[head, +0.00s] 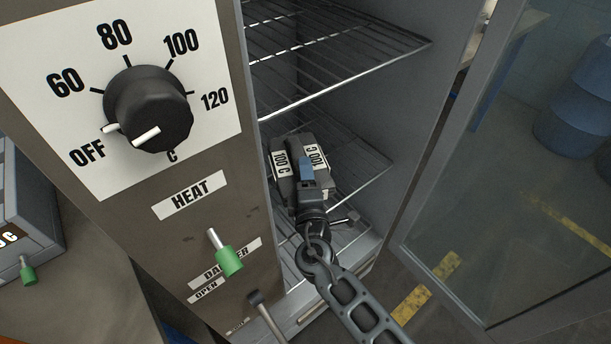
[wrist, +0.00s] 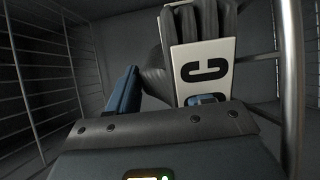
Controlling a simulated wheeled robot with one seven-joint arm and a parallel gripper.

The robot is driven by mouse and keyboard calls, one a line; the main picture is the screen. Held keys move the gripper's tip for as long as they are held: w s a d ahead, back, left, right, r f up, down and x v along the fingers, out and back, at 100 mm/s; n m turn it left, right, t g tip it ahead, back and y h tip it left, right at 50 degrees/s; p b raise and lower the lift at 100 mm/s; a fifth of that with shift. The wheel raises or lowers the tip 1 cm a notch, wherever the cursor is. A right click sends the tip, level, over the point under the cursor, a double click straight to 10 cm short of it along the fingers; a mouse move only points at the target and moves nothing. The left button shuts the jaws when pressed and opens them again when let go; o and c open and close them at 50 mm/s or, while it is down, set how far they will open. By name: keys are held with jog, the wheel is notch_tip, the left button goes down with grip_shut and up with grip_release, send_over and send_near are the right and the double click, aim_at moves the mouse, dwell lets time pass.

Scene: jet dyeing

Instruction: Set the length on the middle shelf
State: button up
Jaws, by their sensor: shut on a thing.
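The length (head: 284,165) is a dark grey folded bundle with white "100 C" labels on two visible faces. My gripper (head: 306,172), with blue fingertips, is shut on it inside the open cabinet. In the head view it shows over the middle wire shelf (head: 360,175); I cannot tell whether it touches the wires. In the wrist view the length (wrist: 200,55) stands up beyond the gripper (wrist: 165,100), its label facing me with a "C" readable. The gripper body hides its lower part.
An upper wire shelf (head: 340,55) spans above the gripper. A glass door (head: 490,170) stands open at right. The control panel at left has a heat dial (head: 148,108) and a green-tipped lever (head: 228,257). A blue drum (head: 575,100) stands beyond the door.

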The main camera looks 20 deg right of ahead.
jog(key=o, duration=1.2)
jog(key=shift+o, duration=0.2)
jog(key=shift+r, duration=0.2)
jog(key=b+v, duration=0.1)
jog(key=v, duration=1.1)
jog(key=shift+f+b, duration=0.2)
jog(key=shift+b, duration=0.2)
